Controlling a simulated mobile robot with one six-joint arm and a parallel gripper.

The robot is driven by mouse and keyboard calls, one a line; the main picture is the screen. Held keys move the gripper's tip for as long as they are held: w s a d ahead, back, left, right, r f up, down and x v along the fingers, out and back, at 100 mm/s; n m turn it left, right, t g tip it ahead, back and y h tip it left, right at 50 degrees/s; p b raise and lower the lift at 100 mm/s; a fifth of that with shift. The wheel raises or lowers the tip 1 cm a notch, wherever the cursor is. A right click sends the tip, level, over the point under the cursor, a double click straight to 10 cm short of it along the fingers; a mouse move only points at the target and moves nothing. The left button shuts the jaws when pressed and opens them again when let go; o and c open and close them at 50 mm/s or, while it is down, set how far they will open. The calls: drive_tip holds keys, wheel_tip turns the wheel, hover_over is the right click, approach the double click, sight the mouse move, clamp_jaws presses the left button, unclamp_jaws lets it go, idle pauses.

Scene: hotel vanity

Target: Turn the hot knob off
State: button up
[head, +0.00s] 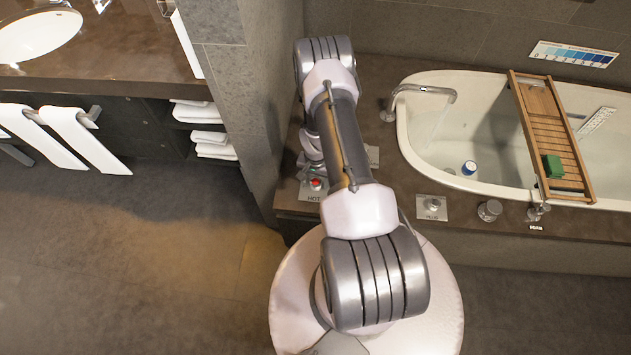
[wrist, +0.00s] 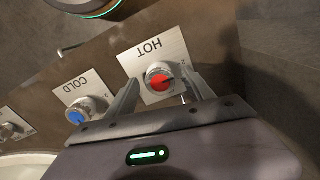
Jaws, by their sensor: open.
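The hot knob (wrist: 160,80) is a round metal knob with a red cap on a square plate marked HOT. In the wrist view it sits between the two open fingers of my gripper (wrist: 163,92); I cannot tell whether either finger touches it. In the head view the hot knob's red cap (head: 316,184) shows just left of my arm, with its HOT plate partly hidden. My gripper is mostly hidden behind my arm there. The cold knob (wrist: 78,113), with a blue cap on a COLD plate, is left of my gripper in the wrist view.
The bathtub (head: 408,140) is right of my arm, with a faucet (head: 420,90) and a wooden tray (head: 545,120) across it. A PLUG control (head: 432,206) and another knob (head: 489,210) sit on the ledge. A grey wall (head: 245,90) stands close on the left.

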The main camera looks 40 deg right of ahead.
clamp_jaws()
idle(0.3)
